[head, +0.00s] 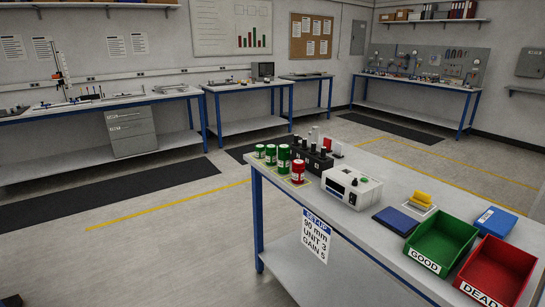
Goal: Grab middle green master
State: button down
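Three green cylinders stand upright in a row at the left end of the near workbench. The left one (259,151) is the shortest, the middle green one (270,155) is taller, and the right green one (284,159) is about as tall or taller. A red cylinder (298,171) stands to the right of them, nearer the front edge. The green cylinders stand close together. My gripper does not show in the head view.
Right of the cylinders are a black rack (312,158) and a white instrument box (351,188). Farther right are a blue pad (395,221), a yellow block (422,198), a green bin (432,259) and a red bin (488,270). Open floor (170,255) lies left of the workbench (335,213).

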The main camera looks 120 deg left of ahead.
aim_at(271, 149)
jog(key=u, duration=3.95)
